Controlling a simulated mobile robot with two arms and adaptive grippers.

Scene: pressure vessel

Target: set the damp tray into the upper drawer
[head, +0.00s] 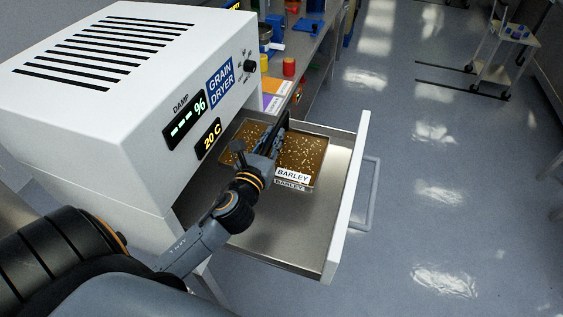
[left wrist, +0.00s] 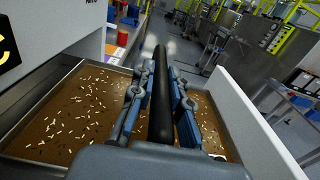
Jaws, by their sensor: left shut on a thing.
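The tray (head: 305,152) is a shallow metal tray of brown grain with pale flecks and a BARLEY label. It is inside the outline of the open drawer (head: 285,240), towards its far end. The label is mirrored in the shiny drawer floor; I cannot tell whether the tray rests on it or hangs just above. My left gripper (head: 279,136) is shut on the tray's black handle bar, which runs between the fingers in the left wrist view (left wrist: 160,100). Grain of the tray (left wrist: 70,112) shows on both sides there. My right gripper is not in view.
The white grain dryer (head: 120,100) stands left of the drawer, its displays lit. A bench (head: 318,50) with a red jar (head: 289,67) lies beyond. The near part of the drawer is empty. Open floor (head: 440,190) and a cart (head: 505,40) are on the right.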

